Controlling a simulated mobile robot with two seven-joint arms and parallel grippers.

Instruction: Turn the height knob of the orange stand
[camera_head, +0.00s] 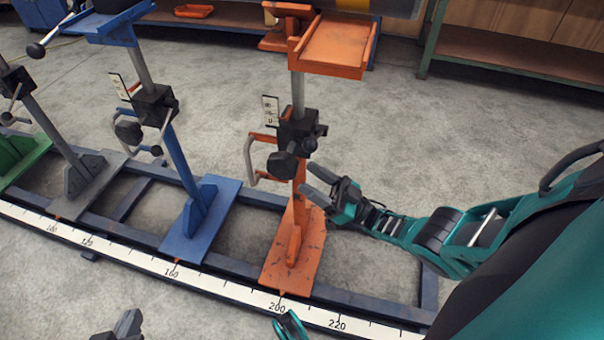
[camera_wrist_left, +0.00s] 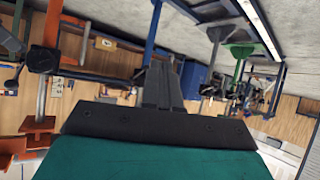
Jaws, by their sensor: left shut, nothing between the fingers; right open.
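The orange stand (camera_head: 296,215) stands upright on the rail, with a black clamp block (camera_head: 298,128) on its column. A large dark knob (camera_head: 283,165) sticks out at the front of the block, and a smaller one (camera_head: 309,146) sits to its right. My right gripper (camera_head: 316,183) is open and empty, just below and right of the large knob, apart from it. My left gripper (camera_head: 122,326) shows only partly at the bottom edge. In the left wrist view its fingers (camera_wrist_left: 163,86) are shut and empty.
A blue stand (camera_head: 190,205), a grey stand (camera_head: 85,175) and a green one (camera_head: 22,160) stand left on the same rail. A white scale (camera_head: 130,256) runs along the front. Workbenches (camera_head: 520,62) stand behind; the floor between is clear.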

